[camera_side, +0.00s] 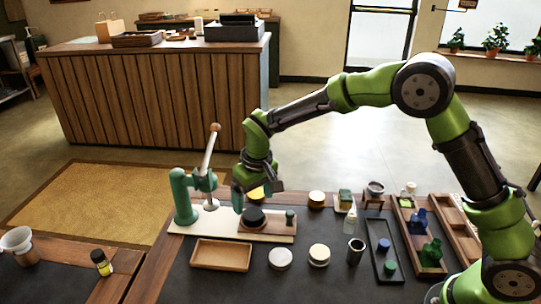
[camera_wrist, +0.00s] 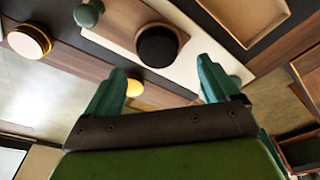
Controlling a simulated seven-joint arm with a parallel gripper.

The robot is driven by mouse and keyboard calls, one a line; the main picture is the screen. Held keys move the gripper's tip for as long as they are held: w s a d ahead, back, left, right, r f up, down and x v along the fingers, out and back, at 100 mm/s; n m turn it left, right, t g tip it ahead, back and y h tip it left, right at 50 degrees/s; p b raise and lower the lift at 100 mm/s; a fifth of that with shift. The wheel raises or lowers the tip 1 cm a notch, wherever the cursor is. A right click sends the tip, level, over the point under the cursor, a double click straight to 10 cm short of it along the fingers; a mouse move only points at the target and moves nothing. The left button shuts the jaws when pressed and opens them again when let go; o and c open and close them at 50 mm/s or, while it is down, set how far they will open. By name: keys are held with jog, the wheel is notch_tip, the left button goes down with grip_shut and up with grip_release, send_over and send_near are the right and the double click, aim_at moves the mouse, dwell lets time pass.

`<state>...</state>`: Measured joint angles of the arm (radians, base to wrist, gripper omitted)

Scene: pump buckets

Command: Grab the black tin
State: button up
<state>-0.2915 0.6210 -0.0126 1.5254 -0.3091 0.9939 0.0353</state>
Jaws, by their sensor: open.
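A round black tin (camera_side: 254,217) sits on the white and wooden board of the press stand, just below my gripper in the side view. Its black top (camera_wrist: 157,46) shows in the wrist view, beyond and roughly between the fingertips. My gripper (camera_wrist: 160,66) is open, with its two teal fingers spread wide and nothing between them. In the side view my gripper (camera_side: 251,199) hangs above the board, close to the tin; the exact gap is hard to tell.
The green lever press (camera_side: 185,197) stands left of the tin. A green knob (camera_side: 290,217) stands to its right. A wooden tray (camera_side: 222,255), pale-lidded tins (camera_side: 280,258) and a dark open cup (camera_side: 355,251) are in front. A yellow item (camera_wrist: 135,88) is partly hidden by my gripper.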

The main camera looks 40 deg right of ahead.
aim_at(253, 214)
jog(key=f, duration=0.5)
jog(key=shift+w+d+f, duration=0.15)
jog(key=shift+w, duration=0.2)
jog(key=c, duration=1.2)
